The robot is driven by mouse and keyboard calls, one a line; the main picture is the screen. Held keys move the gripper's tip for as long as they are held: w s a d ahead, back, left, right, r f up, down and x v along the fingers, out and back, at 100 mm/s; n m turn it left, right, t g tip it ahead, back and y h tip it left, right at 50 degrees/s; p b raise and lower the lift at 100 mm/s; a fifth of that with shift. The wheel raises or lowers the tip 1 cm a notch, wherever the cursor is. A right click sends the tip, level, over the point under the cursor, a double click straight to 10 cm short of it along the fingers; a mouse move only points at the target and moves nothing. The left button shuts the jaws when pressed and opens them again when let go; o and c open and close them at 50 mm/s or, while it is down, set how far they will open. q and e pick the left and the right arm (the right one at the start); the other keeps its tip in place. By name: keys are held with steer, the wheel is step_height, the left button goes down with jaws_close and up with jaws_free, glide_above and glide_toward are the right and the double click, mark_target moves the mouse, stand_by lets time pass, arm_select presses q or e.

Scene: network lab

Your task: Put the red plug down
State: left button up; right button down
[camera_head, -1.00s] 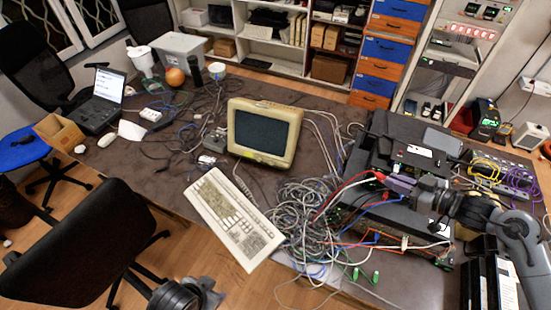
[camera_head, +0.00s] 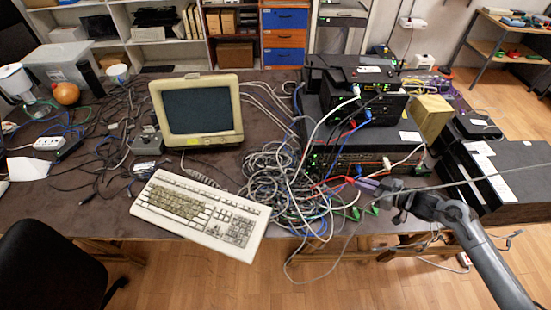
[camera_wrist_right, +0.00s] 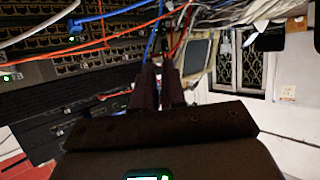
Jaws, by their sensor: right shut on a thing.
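My right gripper (camera_head: 368,184) is shut in front of the stacked network devices, at the right end of the cable heap. The end of a red cable (camera_head: 334,181) meets its fingertips, and the red plug there is mostly hidden between the fingers. In the right wrist view the dark fingers (camera_wrist_right: 157,88) are close together, with a red cable (camera_wrist_right: 178,45) and a blue cable (camera_wrist_right: 151,40) running up past their tips. My left gripper is not in view.
A tangled cable heap (camera_head: 275,180) lies left of the gripper, beside a beige keyboard (camera_head: 200,213). The device stack (camera_head: 350,142) stands behind. Green plugs (camera_head: 356,213) hang near the table's front edge. Dark boxes (camera_head: 505,170) stand at right.

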glide_above(324, 219)
step_height(324, 219, down, 7)
steer(key=shift+f, duration=0.15)
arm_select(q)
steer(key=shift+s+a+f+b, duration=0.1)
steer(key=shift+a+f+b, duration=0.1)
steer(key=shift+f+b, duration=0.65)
arm_select(e)
steer(key=shift+f, duration=2)
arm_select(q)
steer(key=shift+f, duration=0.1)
arm_select(e)
steer(key=shift+f, duration=0.1)
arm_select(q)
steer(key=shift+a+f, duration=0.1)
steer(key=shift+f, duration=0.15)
arm_select(e)
steer(key=shift+a+f, duration=0.1)
steer(key=shift+f, duration=0.3)
steer(key=c, duration=1.2)
jaws_free()
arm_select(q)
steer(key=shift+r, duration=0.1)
arm_select(e)
steer(key=shift+r, duration=0.1)
